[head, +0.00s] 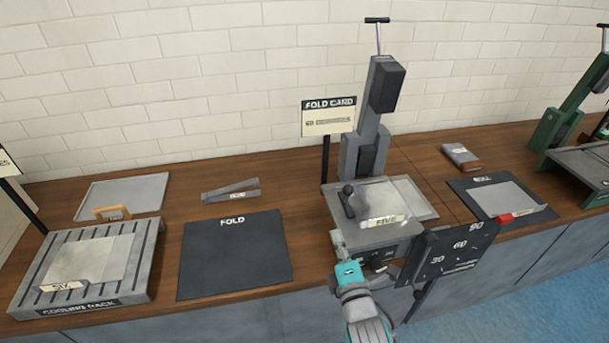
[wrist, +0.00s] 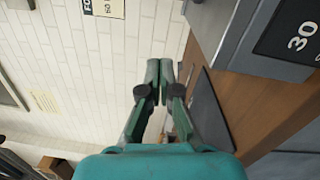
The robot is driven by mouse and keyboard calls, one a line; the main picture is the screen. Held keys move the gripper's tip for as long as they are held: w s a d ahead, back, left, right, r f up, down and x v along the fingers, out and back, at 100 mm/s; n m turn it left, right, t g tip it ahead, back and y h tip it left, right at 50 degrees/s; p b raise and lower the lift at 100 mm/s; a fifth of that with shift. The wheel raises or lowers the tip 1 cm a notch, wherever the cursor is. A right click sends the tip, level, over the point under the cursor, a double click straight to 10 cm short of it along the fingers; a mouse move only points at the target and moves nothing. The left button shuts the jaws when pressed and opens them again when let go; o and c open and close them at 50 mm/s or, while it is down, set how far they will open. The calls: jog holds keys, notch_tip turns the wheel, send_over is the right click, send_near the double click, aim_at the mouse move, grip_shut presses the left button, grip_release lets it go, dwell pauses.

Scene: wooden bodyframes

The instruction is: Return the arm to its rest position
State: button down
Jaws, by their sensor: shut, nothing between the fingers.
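My arm (head: 362,308) reaches up from the bottom of the head view, grey with a teal section. My gripper (head: 337,238) is at its far end, just in front of the left front corner of the grey press as seen in the head view; I cannot tell the exact gap. In the wrist view the gripper (wrist: 160,68) has its two teal fingers brought together at the tips, with nothing held.
The grey press (head: 370,238) holds a plate labelled FIVE. Its angle dial (head: 455,252) stands close right of my arm. A FOLD mat (head: 235,255) and a cooling rack (head: 140,265) lie left. A ROLL mat (head: 470,192) lies right. The FOLD mat is bare.

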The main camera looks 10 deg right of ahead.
jog(key=s+f+m+g+y, duration=0.1)
jog(key=s+f+m, duration=0.3)
jog(key=s, duration=0.6)
jog(key=s+f+m+g, duration=0.1)
jog(key=s+f+m, duration=0.35)
jog(key=s, duration=0.65)
jog(key=s+r+m+g, duration=0.1)
jog(key=s+r+m, duration=0.2)
jog(key=s+m, duration=0.8)
jog(key=s, duration=0.9)
jog(key=shift+s+d+g, duration=0.15)
jog(key=shift+s+g, duration=0.2)
jog(key=shift+g, duration=0.05)
